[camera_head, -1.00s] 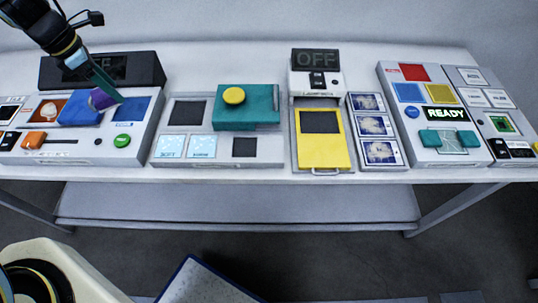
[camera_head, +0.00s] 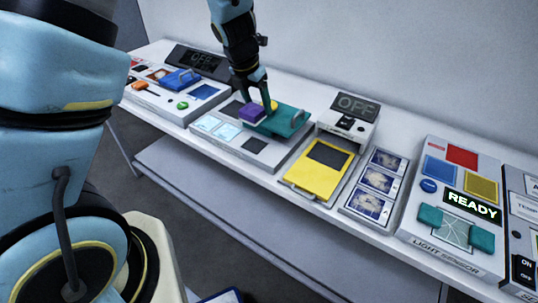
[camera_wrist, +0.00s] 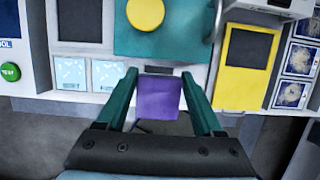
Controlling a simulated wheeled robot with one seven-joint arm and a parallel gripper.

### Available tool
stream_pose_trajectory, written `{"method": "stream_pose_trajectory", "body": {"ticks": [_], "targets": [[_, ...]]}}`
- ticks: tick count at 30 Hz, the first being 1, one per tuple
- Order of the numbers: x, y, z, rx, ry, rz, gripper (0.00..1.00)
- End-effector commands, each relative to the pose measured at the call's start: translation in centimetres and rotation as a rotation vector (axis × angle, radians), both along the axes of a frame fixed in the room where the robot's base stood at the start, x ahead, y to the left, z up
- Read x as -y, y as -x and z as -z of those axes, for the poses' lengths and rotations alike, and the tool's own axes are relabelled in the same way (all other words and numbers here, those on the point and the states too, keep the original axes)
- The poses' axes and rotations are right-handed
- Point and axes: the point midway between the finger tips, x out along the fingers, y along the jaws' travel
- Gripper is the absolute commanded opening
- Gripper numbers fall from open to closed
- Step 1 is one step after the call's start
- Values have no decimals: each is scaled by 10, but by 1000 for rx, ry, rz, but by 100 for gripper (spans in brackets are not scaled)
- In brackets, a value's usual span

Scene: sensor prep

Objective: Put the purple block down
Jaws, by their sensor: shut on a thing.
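My gripper (camera_head: 258,97) is shut on the purple block (camera_head: 252,112), which shows above the grey station with the teal part (camera_head: 285,120) and the yellow round knob (camera_head: 272,105). In the wrist view the purple block (camera_wrist: 158,98) sits between the two teal fingers of my gripper (camera_wrist: 158,77). There it shows just below the station's front edge, near two pale blue icy pictures (camera_wrist: 107,74). I cannot tell how high the block is above the station.
At left is a station with a blue part (camera_head: 181,79) and a green button (camera_head: 183,105). At right are a yellow panel (camera_head: 318,172), several framed pictures (camera_head: 377,181) and a light sensor unit (camera_head: 452,255) reading READY. Floor space in front of the bench is clear.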

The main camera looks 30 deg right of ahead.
Motion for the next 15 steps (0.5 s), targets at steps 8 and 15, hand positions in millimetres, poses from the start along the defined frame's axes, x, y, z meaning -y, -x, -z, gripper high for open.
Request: {"method": "stream_pose_trajectory", "body": {"ticks": [8,15], "targets": [[-2,0,51,-4,-2,-10,0],[-1,0,69,-2,-1,-8,0]]}}
